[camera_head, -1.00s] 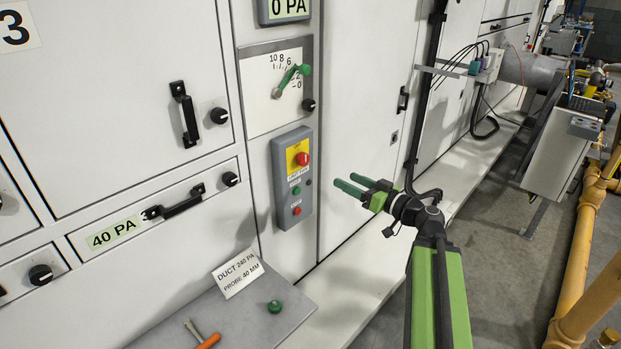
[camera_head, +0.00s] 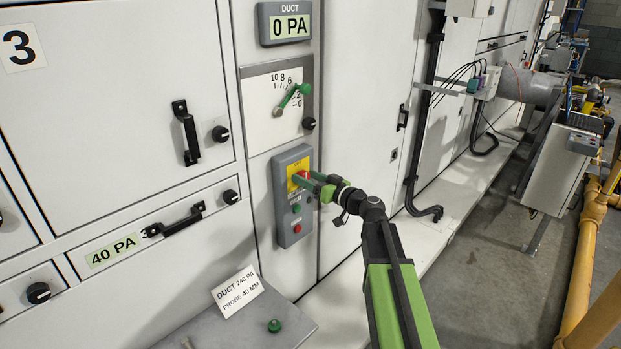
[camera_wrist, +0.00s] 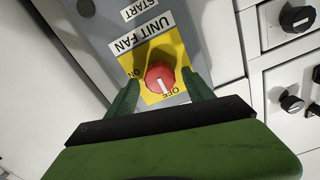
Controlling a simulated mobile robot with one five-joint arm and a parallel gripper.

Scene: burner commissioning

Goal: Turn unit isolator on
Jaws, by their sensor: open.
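The isolator is a red rotary knob (camera_wrist: 160,77) on a yellow plate (camera_wrist: 180,52) under a "UNIT FAN" label. "ON" and "OFF" are printed beside the knob, and its white mark points to the "OFF" side. The knob is on a grey control box (camera_head: 284,222) on the cabinet front. My gripper (camera_wrist: 163,84) is open, with one green finger on each side of the knob. Gaps show between fingers and knob in the wrist view; how far the fingertips reach along it is unclear. In the head view my gripper (camera_head: 306,181) partly hides the knob.
Below on the box are a green button (camera_head: 297,208) and a red button (camera_head: 297,228). A lever gauge (camera_head: 278,108) and a "0 PA" display (camera_head: 285,24) are above. A grey shelf (camera_head: 235,325) with a sign (camera_head: 238,291) juts out below.

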